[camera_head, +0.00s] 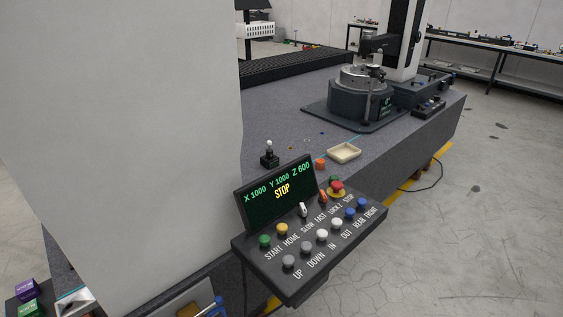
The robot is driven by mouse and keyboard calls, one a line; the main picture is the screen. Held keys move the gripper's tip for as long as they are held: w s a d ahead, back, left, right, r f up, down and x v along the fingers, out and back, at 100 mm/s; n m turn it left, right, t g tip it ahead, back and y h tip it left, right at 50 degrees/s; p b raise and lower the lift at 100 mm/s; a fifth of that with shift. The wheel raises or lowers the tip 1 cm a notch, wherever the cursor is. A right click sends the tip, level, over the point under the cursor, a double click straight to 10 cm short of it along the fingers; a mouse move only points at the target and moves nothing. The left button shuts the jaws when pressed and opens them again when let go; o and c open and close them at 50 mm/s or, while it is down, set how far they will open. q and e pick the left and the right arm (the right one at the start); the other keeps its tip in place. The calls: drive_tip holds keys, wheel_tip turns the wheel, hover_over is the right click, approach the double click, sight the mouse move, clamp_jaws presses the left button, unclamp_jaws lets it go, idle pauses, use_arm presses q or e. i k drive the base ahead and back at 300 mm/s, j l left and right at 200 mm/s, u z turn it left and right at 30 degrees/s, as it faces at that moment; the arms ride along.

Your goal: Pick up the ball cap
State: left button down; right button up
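No baseball-style cap shows in the head view. A small orange cap-like piece (320,163) stands on the grey granite bed (290,105), just behind the control panel; I cannot tell for sure that it is the ball cap. To its left a small black stand with a pale ball on top (269,155) sits on the bed. A shallow cream tray (344,153) lies to its right and looks empty. Neither of my grippers is in view.
A tilted control panel (335,238) with buttons and a screen reading STOP juts out in front of the bed. A large white upright (120,130) blocks the left side. A round measuring machine (361,98) stands at the back right. Open floor (480,220) lies right.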

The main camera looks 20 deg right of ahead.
sight(319, 163)
drive_tip(key=i+l+u, duration=0.15)
drive_tip(key=l+u, duration=0.15)
drive_tip(key=l, duration=0.15)
drive_tip(key=i+l+u, duration=0.15)
drive_tip(key=l+u, duration=0.15)
drive_tip(key=l, duration=0.15)
drive_tip(key=l+u, duration=0.25)
drive_tip(key=l, duration=0.2)
drive_tip(key=i, duration=0.05)
